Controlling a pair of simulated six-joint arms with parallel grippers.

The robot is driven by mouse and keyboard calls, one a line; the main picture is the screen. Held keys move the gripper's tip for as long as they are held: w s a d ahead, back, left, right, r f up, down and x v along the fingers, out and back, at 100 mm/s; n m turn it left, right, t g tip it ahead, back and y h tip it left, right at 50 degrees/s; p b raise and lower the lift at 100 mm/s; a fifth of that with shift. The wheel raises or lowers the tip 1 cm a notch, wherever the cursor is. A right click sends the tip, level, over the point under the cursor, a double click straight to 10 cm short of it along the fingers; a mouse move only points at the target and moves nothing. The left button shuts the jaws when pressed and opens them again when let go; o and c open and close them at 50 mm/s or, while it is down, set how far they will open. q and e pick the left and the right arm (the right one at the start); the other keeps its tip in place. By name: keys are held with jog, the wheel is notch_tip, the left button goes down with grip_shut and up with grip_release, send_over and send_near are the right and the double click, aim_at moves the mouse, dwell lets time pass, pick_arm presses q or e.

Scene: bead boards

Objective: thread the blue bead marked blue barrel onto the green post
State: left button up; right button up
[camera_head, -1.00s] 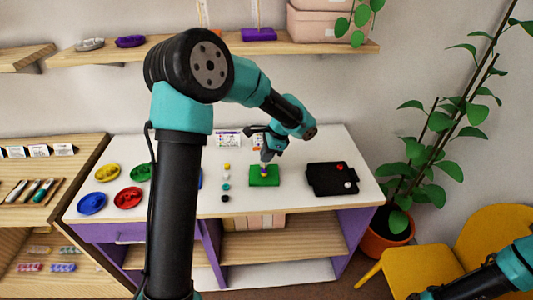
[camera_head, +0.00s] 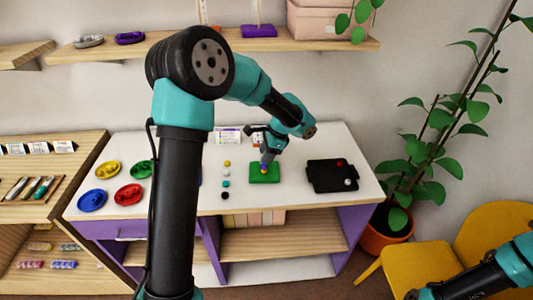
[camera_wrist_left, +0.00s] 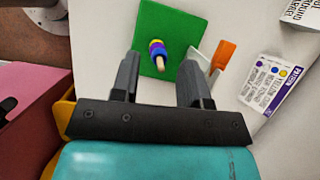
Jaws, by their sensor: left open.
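The green board (camera_head: 272,178) lies on the white table, and it also shows in the left wrist view (camera_wrist_left: 185,28). Its post (camera_wrist_left: 160,63) carries a short stack of beads with purple and yellow below. The blue bead (camera_wrist_left: 158,54) is around the post on top of that stack, with the pale post tip showing through it. In the head view the blue bead (camera_head: 264,166) is small. My left gripper (camera_wrist_left: 158,72) is open, its fingers on either side of the post line and apart from the bead. My right gripper (camera_head: 415,294) is at the lower right, its jaws unclear.
A column of loose beads (camera_head: 226,184) stands left of the board. A black tray (camera_head: 322,187) with a red and a white bead is to the right. Coloured dishes (camera_head: 129,197) are at the left. A printed card (camera_wrist_left: 268,88) and an orange item (camera_wrist_left: 223,54) are near the board.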

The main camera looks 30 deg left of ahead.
pick_arm(q)
jog(key=v, duration=1.7)
jog(key=shift+d+r, duration=0.15)
jog(key=shift+d, duration=0.05)
dwell(0.4)
